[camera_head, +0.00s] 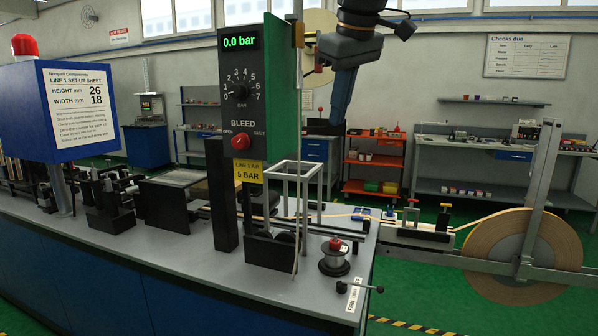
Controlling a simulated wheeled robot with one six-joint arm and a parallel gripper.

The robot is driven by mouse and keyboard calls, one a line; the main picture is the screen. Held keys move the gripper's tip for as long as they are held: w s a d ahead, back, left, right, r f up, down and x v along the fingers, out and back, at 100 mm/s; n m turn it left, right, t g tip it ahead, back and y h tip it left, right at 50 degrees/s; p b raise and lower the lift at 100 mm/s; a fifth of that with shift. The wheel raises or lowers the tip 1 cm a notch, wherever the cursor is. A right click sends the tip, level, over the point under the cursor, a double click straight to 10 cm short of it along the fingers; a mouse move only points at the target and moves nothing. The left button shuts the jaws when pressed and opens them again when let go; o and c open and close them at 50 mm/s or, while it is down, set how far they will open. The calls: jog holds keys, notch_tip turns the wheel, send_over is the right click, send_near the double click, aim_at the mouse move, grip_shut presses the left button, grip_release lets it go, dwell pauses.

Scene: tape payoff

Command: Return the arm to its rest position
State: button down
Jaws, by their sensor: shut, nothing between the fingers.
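My arm comes down from the top of the view, right of the middle. My gripper (338,116) hangs from it, pointing down, with its blue fingers together and nothing seen between them. It is in the air above the right end of the bench (215,262), to the right of the black and green bleed panel (240,100). The panel reads 0.0 bar and carries a red knob and a yellow "LINE 1 AIR 5 BAR" label.
A large tape reel (500,249) hangs on a grey arm at the right, its tape running left to the bench. A wire frame (296,180) and a small spool (334,262) stand near the bench's right end. A blue set-up sheet box (85,110) stands left.

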jog(key=s+d+f+m+g+h, duration=0.1)
jog(key=s+d+f+m+g, duration=0.3)
jog(key=f, duration=1.2)
jog(key=s+d+f+m+t, duration=0.15)
jog(key=s+d+f, duration=0.4)
jog(key=f, duration=1.15)
jog(key=s+d+f+m+g, duration=0.2)
jog(key=s+f+m, duration=0.1)
jog(key=s+f, duration=0.6)
jog(key=shift+s, duration=1.15)
